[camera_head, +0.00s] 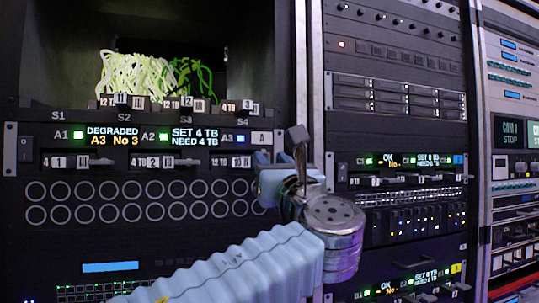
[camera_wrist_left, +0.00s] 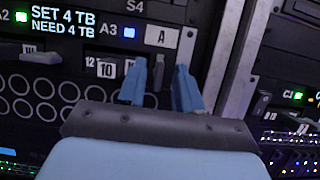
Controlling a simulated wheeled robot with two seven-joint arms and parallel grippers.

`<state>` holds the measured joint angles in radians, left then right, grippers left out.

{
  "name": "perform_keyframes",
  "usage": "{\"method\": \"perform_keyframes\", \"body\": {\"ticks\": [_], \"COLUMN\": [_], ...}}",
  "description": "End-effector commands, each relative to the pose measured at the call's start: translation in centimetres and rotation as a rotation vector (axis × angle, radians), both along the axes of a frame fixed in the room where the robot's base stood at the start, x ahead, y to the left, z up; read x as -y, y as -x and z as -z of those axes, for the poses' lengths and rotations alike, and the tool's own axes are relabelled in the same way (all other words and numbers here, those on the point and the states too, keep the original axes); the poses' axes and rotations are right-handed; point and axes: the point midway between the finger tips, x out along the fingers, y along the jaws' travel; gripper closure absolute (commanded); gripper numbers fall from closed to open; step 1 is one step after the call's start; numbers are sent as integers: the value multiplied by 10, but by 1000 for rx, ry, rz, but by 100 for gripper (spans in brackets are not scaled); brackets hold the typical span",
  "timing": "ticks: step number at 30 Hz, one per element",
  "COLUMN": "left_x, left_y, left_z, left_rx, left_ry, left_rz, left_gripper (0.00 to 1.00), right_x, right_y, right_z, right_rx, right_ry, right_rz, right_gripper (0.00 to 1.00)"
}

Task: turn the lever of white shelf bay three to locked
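The shelf panel (camera_head: 165,137) with the white "A" label (camera_head: 261,138) shows a blue A3 light (camera_head: 241,138), with A1 and A2 lights green. Its screen (camera_head: 113,136) reads "DEGRADED A3 No 3". Under A3 sits a white number strip (camera_head: 241,161), also in the left wrist view (camera_wrist_left: 105,68). My left gripper (camera_wrist_left: 160,85) is open at the right end of this strip. Its light-blue fingers stand either side of a small dark piece (camera_wrist_left: 158,74), apparently the bay-three lever; contact cannot be told. In the head view my left gripper (camera_head: 272,163) partly hides this spot. My right gripper is not in view.
Round ports (camera_head: 140,200) fill the panel below. An open bay with pale and green cables (camera_head: 135,75) is above. A metal rack post (camera_head: 309,60) stands just right of the gripper. Another rack with its own levers (camera_head: 410,178) is further right.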

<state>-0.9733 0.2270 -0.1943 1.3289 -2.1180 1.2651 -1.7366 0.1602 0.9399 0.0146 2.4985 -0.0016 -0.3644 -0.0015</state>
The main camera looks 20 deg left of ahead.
Motion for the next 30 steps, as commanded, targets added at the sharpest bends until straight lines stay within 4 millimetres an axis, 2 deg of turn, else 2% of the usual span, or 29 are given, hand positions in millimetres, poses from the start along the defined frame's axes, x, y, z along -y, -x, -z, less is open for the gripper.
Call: {"method": "perform_keyframes", "body": {"ticks": [5, 13, 14, 18, 21, 30], "left_x": [-8, -9, -9, -9, -9, -8], "left_y": [-11, -13, -13, -13, -13, -13], "left_z": [-6, -6, -6, -6, -6, -6], "left_rx": [0, 0, 0, 0, 0, 9], "left_ry": [0, 0, 0, 0, 0, 13], "left_rz": [0, 1, 1, 1, 1, 1], "left_gripper": [66, 66, 67, 88, 100, 100], "right_x": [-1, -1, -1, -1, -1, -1], "right_y": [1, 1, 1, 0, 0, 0], "right_z": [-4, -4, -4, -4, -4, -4], "right_rx": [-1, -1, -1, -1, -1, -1], "right_ry": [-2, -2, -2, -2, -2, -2], "right_rz": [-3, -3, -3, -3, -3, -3], "right_gripper": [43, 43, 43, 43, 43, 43]}}
